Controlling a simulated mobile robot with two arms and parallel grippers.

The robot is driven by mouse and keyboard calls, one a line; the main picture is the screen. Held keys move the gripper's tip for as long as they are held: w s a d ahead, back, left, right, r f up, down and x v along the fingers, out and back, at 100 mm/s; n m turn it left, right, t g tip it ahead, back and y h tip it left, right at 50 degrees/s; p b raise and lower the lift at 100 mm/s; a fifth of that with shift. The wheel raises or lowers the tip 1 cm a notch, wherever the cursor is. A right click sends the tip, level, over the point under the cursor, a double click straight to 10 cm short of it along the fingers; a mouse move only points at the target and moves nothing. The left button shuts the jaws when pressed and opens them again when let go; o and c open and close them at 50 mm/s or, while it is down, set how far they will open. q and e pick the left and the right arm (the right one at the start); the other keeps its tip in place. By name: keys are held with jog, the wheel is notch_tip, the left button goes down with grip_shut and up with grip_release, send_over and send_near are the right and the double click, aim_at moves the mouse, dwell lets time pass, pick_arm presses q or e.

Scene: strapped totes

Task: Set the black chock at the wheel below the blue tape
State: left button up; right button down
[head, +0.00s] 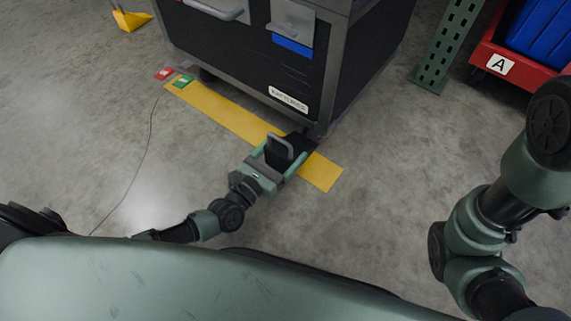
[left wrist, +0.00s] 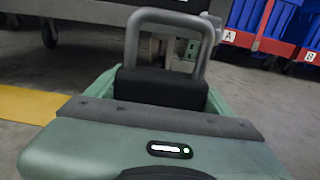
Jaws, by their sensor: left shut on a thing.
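The black chock (head: 277,155) with a grey loop handle is held low at the cart's near right corner. My left gripper (head: 283,158) is shut on it, with a green finger on each side. The left wrist view shows the chock's black body (left wrist: 160,88) between the fingers, its handle standing up. The blue tape (head: 292,46) is on the right part of the cart's front face. The wheel under that corner is hidden behind the chock; I cannot tell whether they touch. My right gripper is out of view; only its arm shows at right.
The dark cart (head: 240,65) has another wheel (head: 208,76) at its left. A yellow strip (head: 215,110) runs along the floor, with red (head: 163,73) and green (head: 182,81) pieces near its far end. A yellow chock-like object (head: 131,19), green post (head: 445,45) and red rack (head: 520,73) stand beyond.

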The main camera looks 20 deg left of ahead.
aim_at(277, 168)
pick_arm(q)
jog(key=shift+w+f+b, duration=0.1)
jog(key=shift+f+b, duration=1.5)
jog(key=shift+f, duration=0.65)
jog(key=shift+r, duration=0.15)
jog(key=o, duration=2)
jog(key=shift+f, duration=0.35)
jog(key=shift+r, duration=0.1)
jog(key=shift+s+a+r+p, duration=0.1)
jog(key=shift+s+a+p, duration=0.05)
jog(key=shift+s+p, duration=0.25)
jog(key=p+v, duration=0.4)
jog(key=v, duration=0.6)
jog(key=shift+s, duration=0.3)
jog(key=shift+s+a, duration=0.2)
jog(key=shift+s, duration=0.15)
